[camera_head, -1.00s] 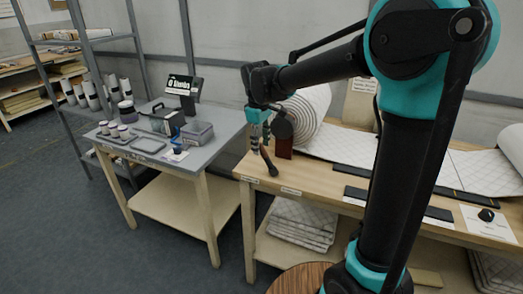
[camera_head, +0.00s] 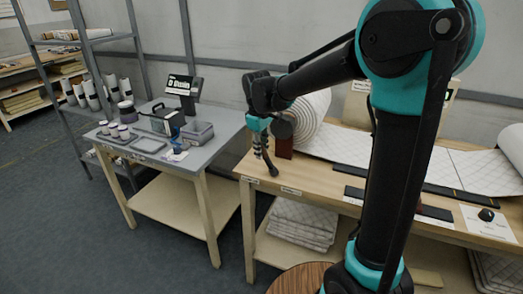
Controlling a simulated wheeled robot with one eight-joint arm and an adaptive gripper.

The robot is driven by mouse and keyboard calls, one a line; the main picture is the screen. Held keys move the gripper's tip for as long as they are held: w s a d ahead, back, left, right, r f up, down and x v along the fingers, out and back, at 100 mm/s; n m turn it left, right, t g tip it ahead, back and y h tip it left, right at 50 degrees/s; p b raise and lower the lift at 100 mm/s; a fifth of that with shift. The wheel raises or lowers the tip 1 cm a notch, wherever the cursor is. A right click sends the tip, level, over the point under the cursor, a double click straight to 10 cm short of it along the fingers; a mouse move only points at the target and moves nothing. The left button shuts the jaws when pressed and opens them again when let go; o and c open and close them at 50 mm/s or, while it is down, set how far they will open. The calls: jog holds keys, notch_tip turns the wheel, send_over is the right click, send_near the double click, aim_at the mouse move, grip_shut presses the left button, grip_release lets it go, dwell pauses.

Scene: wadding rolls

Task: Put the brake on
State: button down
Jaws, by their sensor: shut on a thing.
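The brake lever (camera_head: 272,169) is a dark bar with a rounded end, at the left end of the wooden bench beside the white wadding roll (camera_head: 309,111). A dark round disc (camera_head: 282,129) and a reddish-brown block (camera_head: 284,148) stand by the roll's near end. My gripper (camera_head: 263,153), below a teal wrist part, points down at the lever and is shut on it. The fingers are small and dark here, and the exact grip is hard to make out.
The wooden bench (camera_head: 322,177) carries a quilted white sheet (camera_head: 344,146) and dark bars. A grey table (camera_head: 203,158) with jars, a scale and a grey box stands to the left, across a gap. Folded quilted pieces (camera_head: 300,226) lie under the bench.

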jog(key=shift+d, duration=0.1)
dwell(0.3)
jog(key=y, duration=0.1)
jog(key=d+y, duration=0.1)
jog(key=d+r+t+y, duration=0.1)
jog(key=shift+s+d, duration=0.2)
jog(key=shift+s, duration=0.2)
jog(key=d+y, duration=0.1)
jog(key=d+t+y, duration=0.1)
jog(key=shift+s+r+y, duration=0.1)
jog(key=shift+s+y, duration=0.2)
jog(key=shift+s, duration=0.05)
jog(key=shift+s+d+f+m+t+y, duration=0.1)
jog(key=shift+s+d+f+t+y, duration=0.25)
jog(key=shift+d+y, duration=0.5)
jog(key=shift+s+d+f+m+t+y, duration=0.15)
jog(key=shift+d+t+y, duration=0.35)
jog(key=shift+y, duration=0.5)
jog(key=shift+s+d+f+m+t+y, duration=0.15)
jog(key=shift+s+d+t+y, duration=0.2)
jog(key=shift+d+y, duration=0.5)
jog(key=shift+a, duration=0.1)
jog(key=c, duration=1.3)
grip_release()
jog(key=v, duration=1.2)
jog(key=shift+f, duration=0.2)
